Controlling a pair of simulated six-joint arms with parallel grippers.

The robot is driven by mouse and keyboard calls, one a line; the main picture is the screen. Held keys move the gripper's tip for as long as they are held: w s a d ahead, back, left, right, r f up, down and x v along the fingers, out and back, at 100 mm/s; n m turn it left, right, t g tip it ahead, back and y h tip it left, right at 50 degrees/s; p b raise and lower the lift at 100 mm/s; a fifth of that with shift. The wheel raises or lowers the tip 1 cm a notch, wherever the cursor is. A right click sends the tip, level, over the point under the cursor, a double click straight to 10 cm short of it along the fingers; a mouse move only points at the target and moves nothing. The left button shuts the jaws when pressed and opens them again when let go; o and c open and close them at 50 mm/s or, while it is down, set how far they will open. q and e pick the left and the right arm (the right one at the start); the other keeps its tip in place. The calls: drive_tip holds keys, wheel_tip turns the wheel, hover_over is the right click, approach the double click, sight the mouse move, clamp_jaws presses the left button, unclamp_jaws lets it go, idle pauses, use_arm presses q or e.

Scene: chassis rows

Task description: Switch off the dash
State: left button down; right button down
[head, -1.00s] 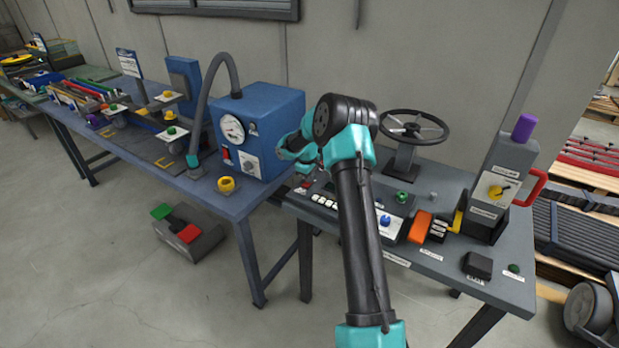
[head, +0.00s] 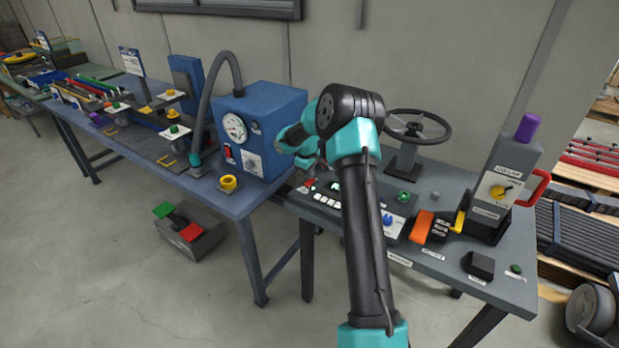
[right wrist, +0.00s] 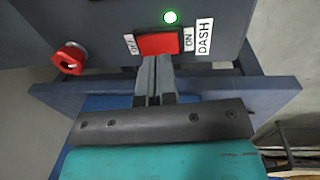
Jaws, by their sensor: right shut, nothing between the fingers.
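A red rocker switch (right wrist: 158,43) sits on a dark panel in the right wrist view, with OFF at its left end and ON at its right. The DASH label (right wrist: 204,37) is beside the ON end, and a small green lamp (right wrist: 170,17) by the switch is lit. My right gripper (right wrist: 155,66) is shut and empty, its tips right at the switch's lower edge; I cannot tell whether they touch it. My left gripper is not in view.
A red ring-shaped knob (right wrist: 70,60) is left of the switch in the wrist view. In the head view a blue box with a gauge (head: 234,127) stands left of my arm, a steering wheel (head: 417,127) behind it, and an orange lever (head: 421,227) to its right.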

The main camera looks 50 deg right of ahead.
sight(309, 183)
wheel_tip(309, 183, up, 11)
drive_tip(key=a, duration=0.1)
drive_tip(key=shift+a, duration=0.2)
drive_tip(key=shift+s+d+r, duration=0.1)
drive_tip(key=shift+w+d, duration=0.2)
drive_tip(key=shift+d, duration=0.4)
drive_tip(key=f, duration=0.4)
drive_tip(key=d+f, duration=0.1)
drive_tip(key=f, duration=0.8)
drive_tip(key=shift+w+d+f, duration=0.1)
drive_tip(key=shift+d+f, duration=0.25)
drive_tip(key=shift+f, duration=0.05)
